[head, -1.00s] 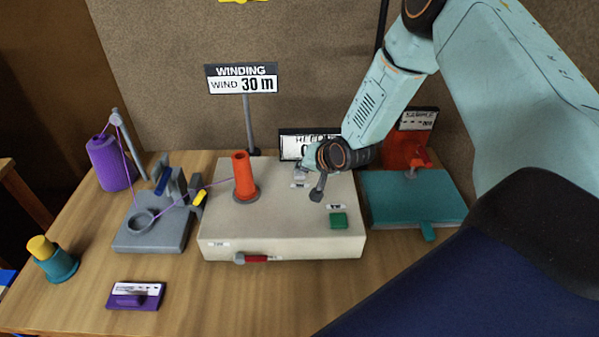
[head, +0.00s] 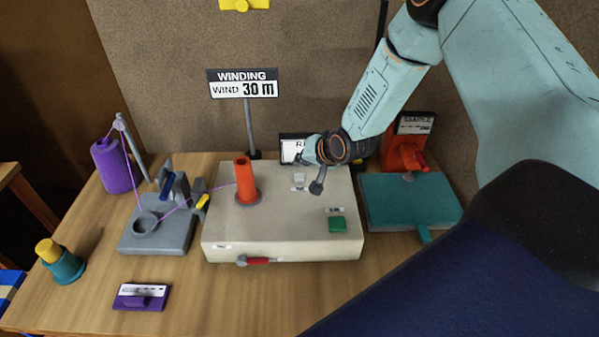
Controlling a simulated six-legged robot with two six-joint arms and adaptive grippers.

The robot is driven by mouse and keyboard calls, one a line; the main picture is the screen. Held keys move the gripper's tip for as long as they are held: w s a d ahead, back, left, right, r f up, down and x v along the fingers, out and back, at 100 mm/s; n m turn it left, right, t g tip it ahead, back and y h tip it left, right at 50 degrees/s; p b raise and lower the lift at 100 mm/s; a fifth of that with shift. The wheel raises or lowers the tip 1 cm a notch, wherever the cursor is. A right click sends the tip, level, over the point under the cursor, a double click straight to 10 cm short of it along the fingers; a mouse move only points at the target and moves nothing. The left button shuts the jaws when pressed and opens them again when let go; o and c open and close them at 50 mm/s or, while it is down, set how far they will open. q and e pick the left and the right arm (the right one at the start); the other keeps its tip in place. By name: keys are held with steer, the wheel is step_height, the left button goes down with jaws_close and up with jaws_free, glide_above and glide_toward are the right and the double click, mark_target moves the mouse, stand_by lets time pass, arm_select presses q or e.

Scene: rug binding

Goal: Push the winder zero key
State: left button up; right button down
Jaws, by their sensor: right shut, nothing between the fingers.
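The winder (head: 222,232) is a cream box on the table with an orange cone (head: 245,182) standing on it. A small pale key (head: 299,179) with a label in front of it sits on its top toward the back. A green key (head: 336,224) with a label behind it sits near the front right corner. I cannot read either label. My right gripper (head: 317,187) is shut and empty, just right of the pale key and seemingly apart from it. It partly covers a display (head: 291,149) behind the winder. My left gripper is not in view.
A "WIND 30 m" sign (head: 243,84) stands behind. Purple thread runs from a purple spool (head: 112,166) through a grey guide stand (head: 158,236) toward the cone. A teal box (head: 408,208) and a red device (head: 403,150) stand right. A purple block (head: 141,297) lies in front.

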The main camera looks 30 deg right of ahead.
steer(key=shift+r+p, duration=0.95)
steer(key=shift+r, duration=0.5)
steer(key=shift+f, duration=0.1)
